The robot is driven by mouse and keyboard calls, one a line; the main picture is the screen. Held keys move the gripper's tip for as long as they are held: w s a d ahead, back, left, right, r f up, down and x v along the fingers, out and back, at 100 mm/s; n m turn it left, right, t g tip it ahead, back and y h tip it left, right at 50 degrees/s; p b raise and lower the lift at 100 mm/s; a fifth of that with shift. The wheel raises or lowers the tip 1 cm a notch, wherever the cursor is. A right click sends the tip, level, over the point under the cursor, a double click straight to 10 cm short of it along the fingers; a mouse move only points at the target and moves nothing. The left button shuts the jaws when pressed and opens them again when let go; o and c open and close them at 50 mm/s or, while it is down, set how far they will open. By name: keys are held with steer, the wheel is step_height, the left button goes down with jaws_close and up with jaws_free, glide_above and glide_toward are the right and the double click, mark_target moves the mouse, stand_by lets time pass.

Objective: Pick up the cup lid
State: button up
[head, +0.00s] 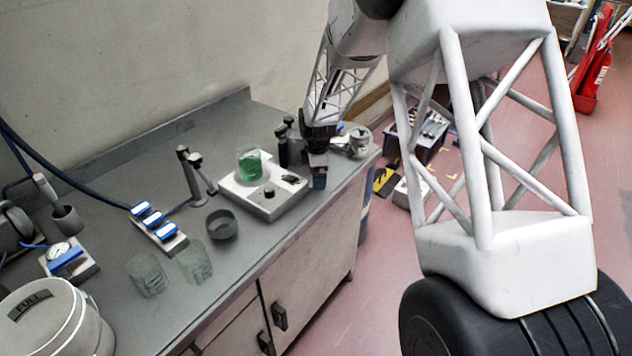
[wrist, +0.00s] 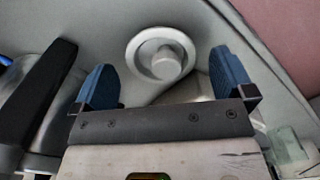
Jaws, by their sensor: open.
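A pale round lid with a raised knob in its middle, which I take for the cup lid (wrist: 134,50), shows in the wrist view at the top centre. It lies on a grey surface, between the lines of my two blue fingers and apart from both. My gripper (wrist: 163,62) is open with nothing between its fingers. In the head view my gripper (head: 319,181) points down near the bench's right end, just right of the hotplate. A pale round thing (head: 358,138) behind it there may be the same lid; its details are too small to tell.
A white hotplate (head: 262,208) carries a beaker with green contents (head: 249,165). Dark bottles (head: 283,148) stand behind it. A dark bowl (head: 222,225), clear beakers (head: 195,262) and a stand (head: 189,175) are further left. The bench's front edge (head: 300,237) is close to my gripper.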

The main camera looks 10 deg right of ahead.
steer(key=shift+f, duration=0.65)
steer(key=shift+c, duration=0.2)
steer(key=c, duration=0.8)
